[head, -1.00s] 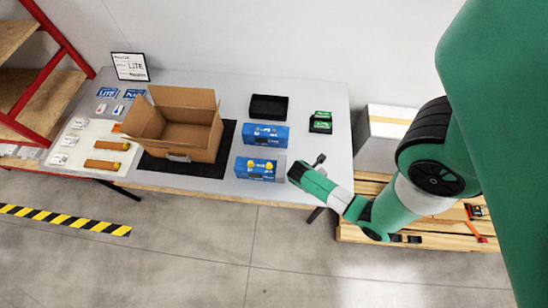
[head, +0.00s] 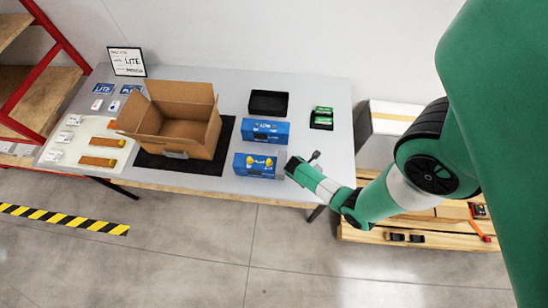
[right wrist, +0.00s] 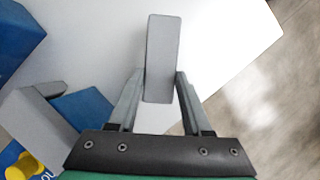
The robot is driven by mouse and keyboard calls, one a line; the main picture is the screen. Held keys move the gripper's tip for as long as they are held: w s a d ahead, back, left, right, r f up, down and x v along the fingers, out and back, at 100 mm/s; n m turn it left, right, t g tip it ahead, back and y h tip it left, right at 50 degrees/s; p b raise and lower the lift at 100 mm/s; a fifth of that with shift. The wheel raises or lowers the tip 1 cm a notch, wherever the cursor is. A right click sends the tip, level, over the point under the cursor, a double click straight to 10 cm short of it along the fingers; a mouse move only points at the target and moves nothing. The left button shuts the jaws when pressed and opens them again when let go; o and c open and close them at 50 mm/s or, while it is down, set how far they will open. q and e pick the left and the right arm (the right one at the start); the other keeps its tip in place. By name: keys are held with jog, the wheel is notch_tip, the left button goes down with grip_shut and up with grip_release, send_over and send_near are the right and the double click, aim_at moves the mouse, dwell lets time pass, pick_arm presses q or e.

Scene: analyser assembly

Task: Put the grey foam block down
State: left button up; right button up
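The grey foam block (right wrist: 162,60) is a slim upright-looking bar between the fingertips of my right gripper (right wrist: 161,84) in the right wrist view. Both fingers close in on its sides near its lower end. The pale table top (right wrist: 215,45) lies behind it. In the head view my right gripper (head: 291,165) is over the table's front right part, just right of the blue box with yellow knobs (head: 254,171). The block cannot be made out there. My left gripper is not in view.
A second blue box (head: 265,138), a black tray (head: 268,103) and a black holder with green packs (head: 321,118) stand behind. An open cardboard carton (head: 185,130) sits on a dark mat to the left. The table's right part has free room.

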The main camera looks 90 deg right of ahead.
jog(key=o, duration=0.4)
jog(key=shift+r, duration=0.25)
jog(key=p+v, duration=0.4)
jog(key=v, duration=0.7)
jog(key=shift+w+a+r, duration=0.15)
jog(key=shift+w+r, duration=0.05)
jog(key=shift+r, duration=0.1)
